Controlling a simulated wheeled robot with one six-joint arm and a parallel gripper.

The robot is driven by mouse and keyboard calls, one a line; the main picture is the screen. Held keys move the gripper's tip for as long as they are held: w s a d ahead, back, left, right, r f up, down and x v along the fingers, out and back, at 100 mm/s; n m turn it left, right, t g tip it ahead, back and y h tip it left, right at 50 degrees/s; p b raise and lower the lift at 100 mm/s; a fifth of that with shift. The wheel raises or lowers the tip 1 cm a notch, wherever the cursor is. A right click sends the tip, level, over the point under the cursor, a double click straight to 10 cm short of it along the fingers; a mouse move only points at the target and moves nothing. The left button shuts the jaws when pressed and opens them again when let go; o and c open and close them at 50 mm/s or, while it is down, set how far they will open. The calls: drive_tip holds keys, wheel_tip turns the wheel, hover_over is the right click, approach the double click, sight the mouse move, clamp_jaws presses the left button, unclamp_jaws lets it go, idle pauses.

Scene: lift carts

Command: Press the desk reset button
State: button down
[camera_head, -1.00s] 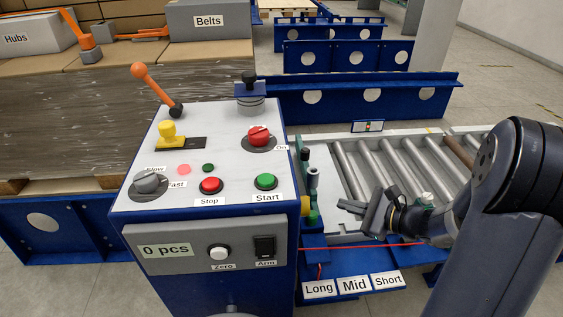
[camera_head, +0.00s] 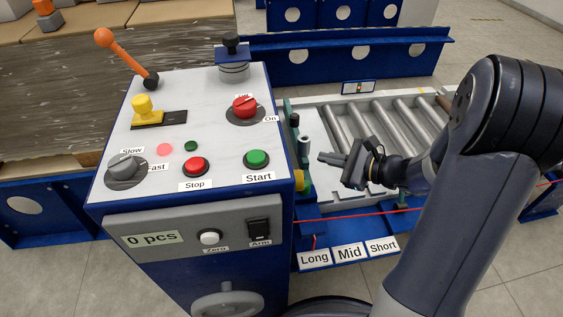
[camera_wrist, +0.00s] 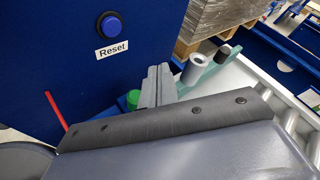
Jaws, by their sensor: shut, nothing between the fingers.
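The blue round reset button (camera_wrist: 112,23) is on the dark blue side of the desk in the wrist view, above a white "Reset" label (camera_wrist: 112,49). In the head view that side face is hidden. My gripper (camera_wrist: 157,72) is shut and empty, with its fingers pointing up the picture, to the right of and below the button and apart from it. In the head view my gripper (camera_head: 325,158) is to the right of the desk (camera_head: 225,125), over the near end of the roller conveyor, with its fingers pointing left at the desk's side.
The desk top carries a red Stop button (camera_head: 196,166), a green Start button (camera_head: 256,159), a red knob (camera_head: 245,107) and an orange-handled lever (camera_head: 125,58). Below my gripper are the Long, Mid and Short labels (camera_head: 348,253). A grey cylinder (camera_wrist: 191,70) stands near my fingers.

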drive_tip(key=s+a+b, duration=0.1)
drive_tip(key=a, duration=0.6)
drive_tip(key=shift+s, duration=0.25)
drive_tip(key=shift+a, duration=0.2)
idle(1.6)
drive_tip(key=shift+s+a+b, duration=0.1)
drive_tip(key=shift+a+b, duration=0.2)
drive_tip(key=shift+a, duration=0.05)
drive_tip(key=shift+a, duration=0.35)
idle(0.5)
drive_tip(key=shift+d, duration=0.8)
drive_tip(key=shift+w+d, duration=0.2)
drive_tip(key=shift+d, duration=0.6)
drive_tip(key=shift+w+d, duration=0.2)
drive_tip(key=shift+d, duration=0.65)
drive_tip(key=shift+w+d, duration=0.2)
drive_tip(key=shift+d, duration=0.6)
drive_tip(key=shift+a, duration=0.1)
